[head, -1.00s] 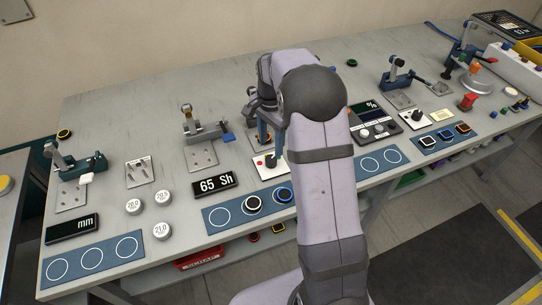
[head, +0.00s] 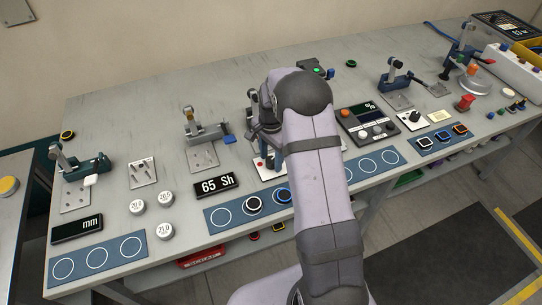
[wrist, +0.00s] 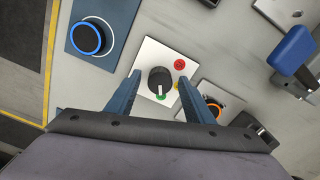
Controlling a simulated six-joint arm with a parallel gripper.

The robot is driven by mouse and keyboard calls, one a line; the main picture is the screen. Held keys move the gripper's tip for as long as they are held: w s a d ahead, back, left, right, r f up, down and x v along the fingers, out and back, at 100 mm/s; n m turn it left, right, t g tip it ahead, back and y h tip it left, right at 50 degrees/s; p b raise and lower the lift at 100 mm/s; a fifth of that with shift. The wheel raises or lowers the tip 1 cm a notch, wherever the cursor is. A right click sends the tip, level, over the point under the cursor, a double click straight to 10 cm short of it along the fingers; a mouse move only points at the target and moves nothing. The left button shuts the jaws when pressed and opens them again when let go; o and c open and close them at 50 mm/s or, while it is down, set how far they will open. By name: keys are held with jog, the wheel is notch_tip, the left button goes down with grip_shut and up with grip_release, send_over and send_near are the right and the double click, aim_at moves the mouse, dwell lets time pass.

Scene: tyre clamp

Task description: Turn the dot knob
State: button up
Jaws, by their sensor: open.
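The dot knob (wrist: 160,79) is a black round knob with a white pointer line, on a white plate (wrist: 150,55). The plate has a red dot, a yellow dot and a green dot. In the wrist view the pointer faces down toward the green dot. My gripper (wrist: 159,77) is open, with one blue finger on each side of the knob; I cannot tell whether either touches it. In the head view my gripper (head: 270,150) is over the plate (head: 261,166), and my arm hides the knob.
A piece with an orange ring (wrist: 212,106) stands close beside the right finger. A blue-handled clamp (wrist: 294,52) is farther right. A blue-ringed part (wrist: 88,38) lies on the blue mat (wrist: 112,12). The 65 Sh display (head: 216,186) is left of the plate.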

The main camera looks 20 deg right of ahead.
jog(key=shift+c, duration=0.6)
jog(key=c, duration=0.9)
jog(key=shift+n, duration=0.3)
jog(key=n+b, duration=0.1)
jog(key=n, duration=0.4)
jog(key=n+b, duration=0.1)
jog(key=n, duration=0.5)
jog(key=shift+r, duration=0.1)
jog(key=shift+w, duration=0.1)
jog(key=o, duration=1)
